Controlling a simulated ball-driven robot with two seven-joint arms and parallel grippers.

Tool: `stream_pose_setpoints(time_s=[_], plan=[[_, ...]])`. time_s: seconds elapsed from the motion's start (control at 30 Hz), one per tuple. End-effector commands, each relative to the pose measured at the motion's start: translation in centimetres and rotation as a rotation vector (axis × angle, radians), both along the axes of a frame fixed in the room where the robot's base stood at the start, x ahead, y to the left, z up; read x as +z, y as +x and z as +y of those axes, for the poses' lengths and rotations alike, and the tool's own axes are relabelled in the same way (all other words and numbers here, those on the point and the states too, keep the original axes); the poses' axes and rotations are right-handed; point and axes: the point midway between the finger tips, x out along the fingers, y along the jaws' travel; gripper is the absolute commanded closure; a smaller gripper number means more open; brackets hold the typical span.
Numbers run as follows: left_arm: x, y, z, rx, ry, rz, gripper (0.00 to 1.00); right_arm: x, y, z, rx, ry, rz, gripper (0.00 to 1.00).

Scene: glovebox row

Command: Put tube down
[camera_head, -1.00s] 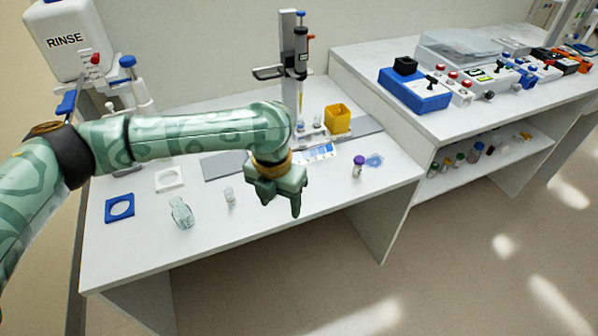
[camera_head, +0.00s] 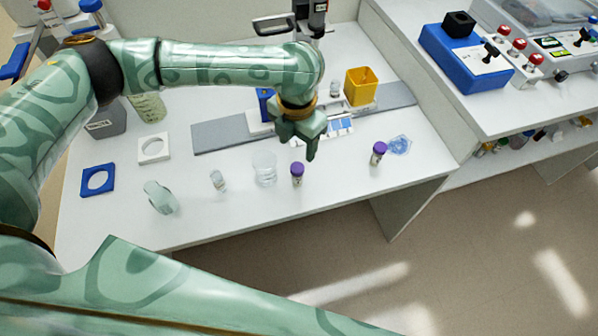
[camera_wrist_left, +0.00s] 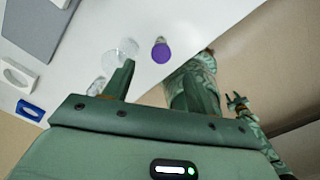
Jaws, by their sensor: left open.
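A small tube with a purple cap (camera_head: 297,174) stands upright on the white bench, just below my left gripper in the head view. The left wrist view shows its purple cap (camera_wrist_left: 161,51) ahead of the gap between the fingers, apart from them. My left gripper (camera_head: 308,146) is open and empty above the bench. A second purple-capped tube (camera_head: 378,154) stands farther right, beside a crumpled blue clear item (camera_head: 399,145). My right gripper (camera_wrist_left: 238,104) shows small at the right of the left wrist view; its jaw state is unclear.
A clear beaker (camera_head: 264,169) and a small vial (camera_head: 218,181) stand left of the near tube. A yellow bin (camera_head: 361,86) is behind. The front bench strip is clear.

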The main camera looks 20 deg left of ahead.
Motion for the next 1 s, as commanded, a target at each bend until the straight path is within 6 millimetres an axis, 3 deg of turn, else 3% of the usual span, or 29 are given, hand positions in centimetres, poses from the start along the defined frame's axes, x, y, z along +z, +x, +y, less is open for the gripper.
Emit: stream_pose_setpoints(time_s=[0.03,0.1,0.37,0.63,0.9,1.0], plan=[[-1.7,0.0,0.0,0.000,0.000,0.005,0.43,-0.8,-0.3,-0.1,0.001,-0.001,0.007,0.64],[-2.9,0.0,0.0,0.000,0.001,0.004,0.43,-1.2,-0.2,-0.2,0.001,-0.002,0.007,0.64],[-4.6,-0.1,0.0,0.000,0.000,0.001,0.43,-1.9,0.9,-0.3,0.001,-0.003,-0.009,0.64],[-8.9,-0.5,-0.1,0.000,0.000,0.003,0.43,-3.9,0.1,-0.3,0.001,-0.003,0.009,0.64],[-9.2,-0.5,-0.1,0.000,0.001,-0.001,0.43,-3.9,0.0,-0.4,0.000,-0.004,0.010,0.64],[-9.2,-0.5,-0.1,0.000,0.001,-0.001,0.71,-3.9,-0.1,-0.4,0.000,-0.004,0.012,0.64]])
